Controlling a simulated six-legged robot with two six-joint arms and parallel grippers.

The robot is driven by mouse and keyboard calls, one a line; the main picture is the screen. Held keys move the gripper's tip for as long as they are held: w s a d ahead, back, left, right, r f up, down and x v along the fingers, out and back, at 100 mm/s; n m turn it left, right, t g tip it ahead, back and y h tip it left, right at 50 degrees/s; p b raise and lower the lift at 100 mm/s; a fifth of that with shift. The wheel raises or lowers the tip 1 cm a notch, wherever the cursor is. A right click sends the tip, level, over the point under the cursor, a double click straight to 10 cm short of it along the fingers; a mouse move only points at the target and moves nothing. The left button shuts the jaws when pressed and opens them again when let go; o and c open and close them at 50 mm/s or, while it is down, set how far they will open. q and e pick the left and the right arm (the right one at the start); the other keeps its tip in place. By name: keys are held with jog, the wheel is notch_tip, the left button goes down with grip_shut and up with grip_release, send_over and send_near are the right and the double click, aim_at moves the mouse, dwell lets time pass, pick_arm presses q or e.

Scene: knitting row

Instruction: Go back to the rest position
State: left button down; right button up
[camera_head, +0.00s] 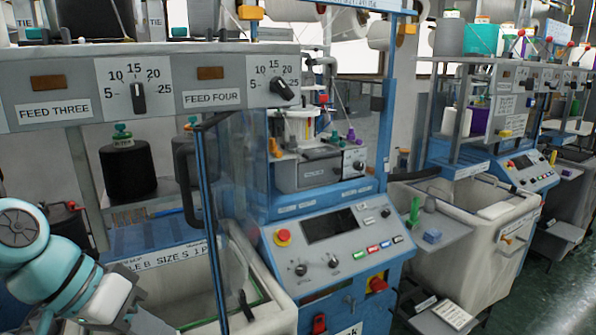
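My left arm comes in at the lower left, with teal and white links. Grey parts at its far end, probably my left gripper (146,320), are cut off by the bottom edge in front of a pale bin. I cannot make out its fingertips or whether it holds anything. My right arm and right gripper are not in view.
A blue knitting machine (325,230) with a control panel stands close ahead. Its clear door (225,175) with a dark handle stands at the centre left. A dial panel (150,85) spans the upper left. More machines and a green floor (555,290) lie right.

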pick_arm(q)
jog(key=w+d+f+n+g+y, duration=0.1)
jog(key=w+d+f+n, duration=0.1)
jog(key=f, duration=1.4)
jog(key=w+d+f+n+y, duration=0.1)
jog(key=w+d+f+n, duration=0.1)
jog(key=f, duration=1.5)
jog(key=s+d+f+n+g, duration=0.1)
jog(key=s+d+f, duration=0.2)
jog(key=s+f, duration=1.3)
jog(key=shift+f, duration=0.2)
